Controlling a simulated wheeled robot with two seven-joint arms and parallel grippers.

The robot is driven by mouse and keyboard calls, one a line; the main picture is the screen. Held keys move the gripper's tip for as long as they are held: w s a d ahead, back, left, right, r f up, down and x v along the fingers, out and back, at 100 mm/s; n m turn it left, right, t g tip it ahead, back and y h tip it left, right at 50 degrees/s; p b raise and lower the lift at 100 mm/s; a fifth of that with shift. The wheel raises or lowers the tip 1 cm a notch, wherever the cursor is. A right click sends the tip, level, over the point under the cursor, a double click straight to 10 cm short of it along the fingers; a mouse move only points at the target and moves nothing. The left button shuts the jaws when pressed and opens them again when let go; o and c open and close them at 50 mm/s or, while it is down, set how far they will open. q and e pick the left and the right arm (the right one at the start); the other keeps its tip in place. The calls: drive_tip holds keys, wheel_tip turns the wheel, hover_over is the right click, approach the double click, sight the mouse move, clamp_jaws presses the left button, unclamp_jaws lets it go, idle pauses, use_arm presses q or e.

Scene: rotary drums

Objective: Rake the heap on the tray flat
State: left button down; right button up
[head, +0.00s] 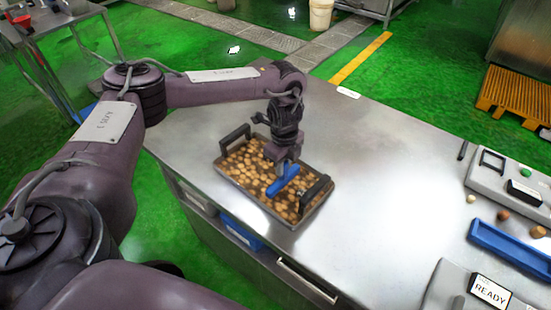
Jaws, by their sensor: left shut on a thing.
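A dark rectangular tray (316,208) with two raised black handles stands on the steel table, towards its left side. Many small round tan and brown pieces (245,166) cover the tray floor. My left gripper (288,162) is above the middle of the tray, pointing down, shut on a blue rake (283,180). The rake's blue head is at the pieces; I cannot tell how deep it sits. My gripper and the rake hide part of the pieces. My right gripper is not in view.
The steel table (375,175) is clear right of the tray. At its right edge are grey panels, one with a "READY" display (490,291), a blue tray (510,248) and a few small balls (503,215). A small white label (348,92) lies at the back edge.

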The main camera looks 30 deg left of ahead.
use_arm(q)
drive_tip(key=shift+d, duration=0.5)
drive_tip(key=shift+w+a, duration=0.2)
drive_tip(key=shift+a, duration=1.35)
drive_tip(key=shift+w+a, duration=0.2)
drive_tip(key=shift+a, duration=1.35)
drive_tip(key=a, duration=0.3)
drive_tip(key=shift+w+a+b, duration=0.15)
drive_tip(key=shift+w+b, duration=0.1)
drive_tip(key=shift+b, duration=0.15)
drive_tip(key=shift+w+a, duration=0.1)
drive_tip(key=shift+a, duration=0.75)
wheel_tip(320, 180, up, 13)
drive_tip(key=p, duration=1.2)
drive_tip(key=shift+f, duration=0.1)
